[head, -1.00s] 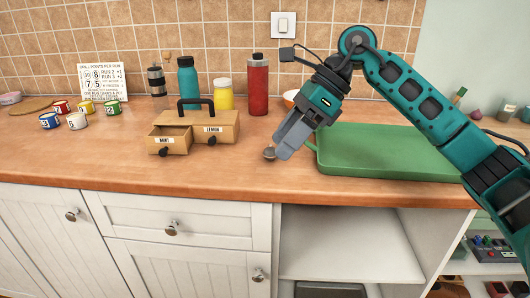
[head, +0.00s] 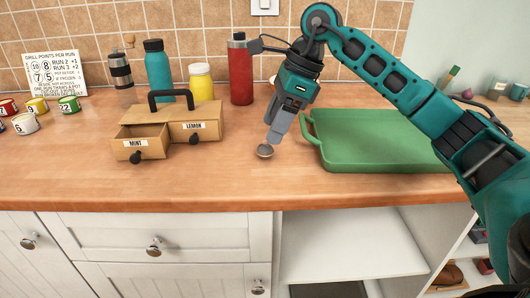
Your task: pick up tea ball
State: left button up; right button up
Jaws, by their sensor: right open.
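The tea ball (head: 264,151) is a small round metal ball on the wooden countertop, left of the green tray. My right gripper (head: 270,139) points down just above and slightly right of it. Its grey fingers overlap from this angle, and I cannot tell whether they touch the ball. The right gripper is open and holds nothing that I can see. My left gripper is not in view.
The green tray (head: 385,163) lies right of the gripper. A wooden box with a black handle (head: 195,112) and an open MINT drawer (head: 140,143) stands left. Bottles, including a red one (head: 241,75), line the back. The counter between box and ball is clear.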

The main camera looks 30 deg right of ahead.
aim_at(265, 150)
jog(key=x, duration=0.3)
jog(key=b+x, duration=0.1)
jog(key=x, duration=0.1)
jog(key=shift+w+d+f, duration=0.15)
jog(key=shift+d+f, duration=0.15)
jog(key=c, duration=1.1)
jog(key=shift+r, duration=0.15)
